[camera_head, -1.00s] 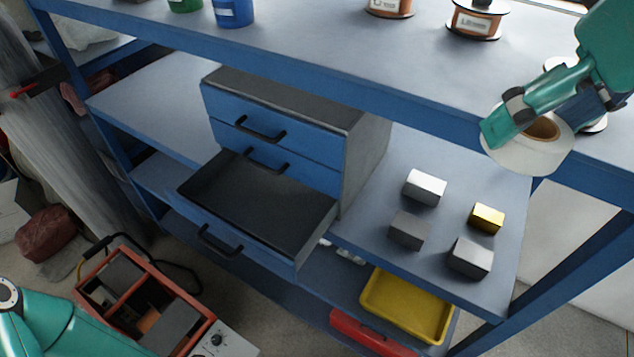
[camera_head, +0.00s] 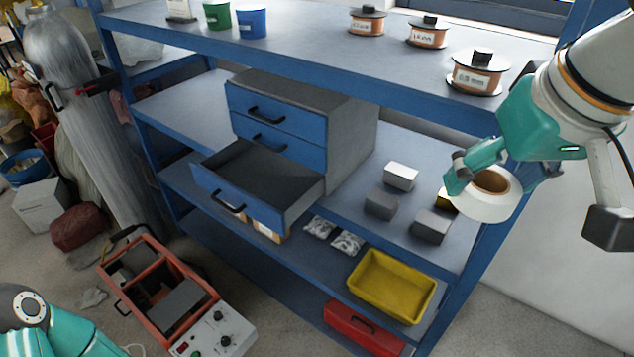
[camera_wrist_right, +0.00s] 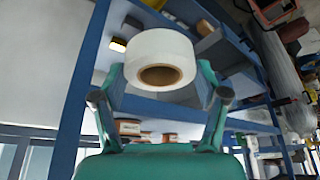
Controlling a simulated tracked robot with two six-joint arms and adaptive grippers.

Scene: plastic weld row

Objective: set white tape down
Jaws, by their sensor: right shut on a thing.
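The white tape (camera_head: 492,207) is a roll with a brown core. My right gripper (camera_head: 482,181) is shut on it and holds it in the air at the right end of the blue rack, in front of the middle shelf. In the right wrist view the tape (camera_wrist_right: 162,50) sits between the two fingers of the right gripper (camera_wrist_right: 160,85), its core opening facing the camera. At the lower left of the head view a teal part of my left arm shows; the left gripper itself is out of view.
The middle shelf (camera_head: 340,205) holds a drawer cabinet (camera_head: 350,130) with one drawer (camera_head: 245,180) pulled out, and several metal blocks (camera_head: 401,177). Wire spools (camera_head: 475,75) stand on the top shelf (camera_head: 310,45). A yellow tray (camera_head: 392,285) and a red case (camera_head: 362,328) lie lower.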

